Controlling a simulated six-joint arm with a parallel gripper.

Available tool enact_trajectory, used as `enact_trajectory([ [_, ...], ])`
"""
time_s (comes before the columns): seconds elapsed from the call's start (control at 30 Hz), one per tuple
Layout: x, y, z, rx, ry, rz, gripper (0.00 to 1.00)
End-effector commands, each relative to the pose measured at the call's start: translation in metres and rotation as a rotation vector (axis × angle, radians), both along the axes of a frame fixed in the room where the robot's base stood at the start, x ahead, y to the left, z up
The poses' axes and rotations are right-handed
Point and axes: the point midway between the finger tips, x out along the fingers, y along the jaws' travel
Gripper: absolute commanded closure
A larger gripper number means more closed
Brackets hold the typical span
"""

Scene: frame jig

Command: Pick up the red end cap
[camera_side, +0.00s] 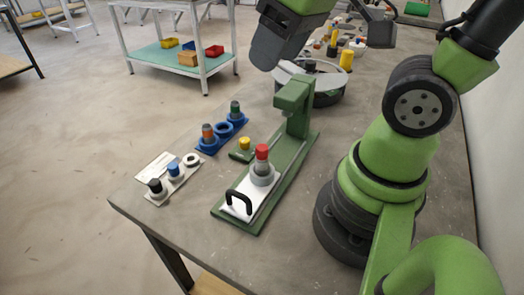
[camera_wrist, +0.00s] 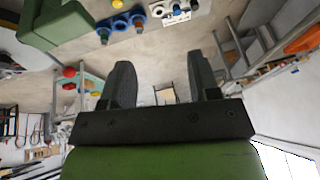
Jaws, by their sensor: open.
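The red end cap (camera_side: 262,152) sits upright on top of a grey cylindrical part (camera_side: 262,173) in the side view. That part stands on a white plate (camera_side: 236,207) with a black handle, on the green jig (camera_side: 286,170). In the wrist view my gripper (camera_wrist: 158,62) shows two dark fingers spread apart with nothing between them. It is away from the cap and faces out past the table edge towards the floor. The cap cannot be made out in the wrist view, where part of the green jig (camera_wrist: 55,22) fills the upper left.
Left of the jig are a blue holder (camera_side: 208,149) with coloured parts and a white plate (camera_side: 156,199) with dark and blue parts. A yellow-topped part (camera_side: 244,144) stands beside the jig. A round grey tray (camera_side: 318,82) lies behind. The front left table corner is clear.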

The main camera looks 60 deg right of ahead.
Motion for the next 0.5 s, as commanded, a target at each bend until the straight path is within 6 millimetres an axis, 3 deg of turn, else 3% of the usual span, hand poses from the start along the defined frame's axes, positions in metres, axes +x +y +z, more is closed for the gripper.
enact_trajectory([
  [0.1,0.018,-0.007,-0.032,-0.100,0.140,0.181,0.44],
  [0.3,0.032,-0.016,-0.077,-0.191,0.301,0.451,0.44],
  [0.5,0.035,-0.019,-0.098,-0.213,0.362,0.570,0.44],
])
